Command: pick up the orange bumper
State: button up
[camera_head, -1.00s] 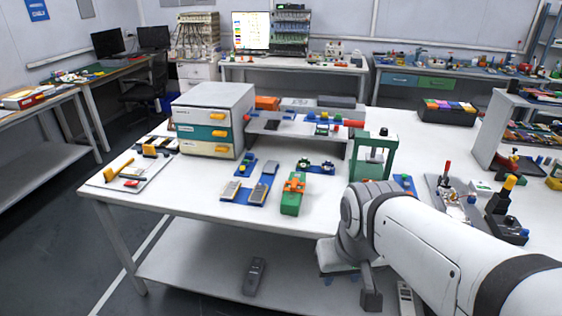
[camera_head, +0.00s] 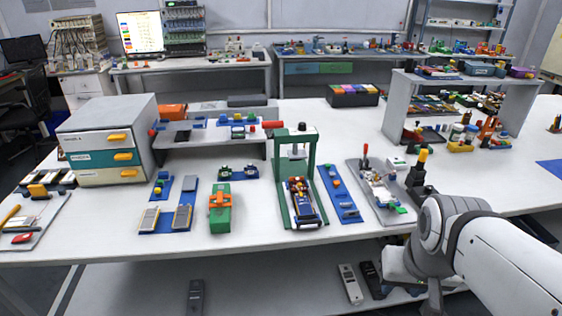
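An orange clamp-like part (camera_head: 219,194) sits on top of a green block (camera_head: 221,218) near the front of the white table. It may be the orange bumper, but I cannot tell for sure. An orange block (camera_head: 173,111) also lies behind the drawer cabinet, partly hidden. My white arm enters at the lower right, by the table's front edge, well to the right of both orange things. I cannot make out my gripper's fingers in this view.
The drawer cabinet (camera_head: 108,139) stands at the left. A green press frame (camera_head: 282,198) rises right of the green block. A tray of small parts (camera_head: 372,197) lies beyond it. Blue plates with grey cells (camera_head: 168,227) lie to the left. Bare tabletop (camera_head: 110,222) shows at the front left.

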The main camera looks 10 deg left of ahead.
aim_at(220, 198)
jog(key=z, duration=2.45)
jog(key=k, duration=2.25)
jog(key=u, duration=1.35)
jog(key=i, duration=1)
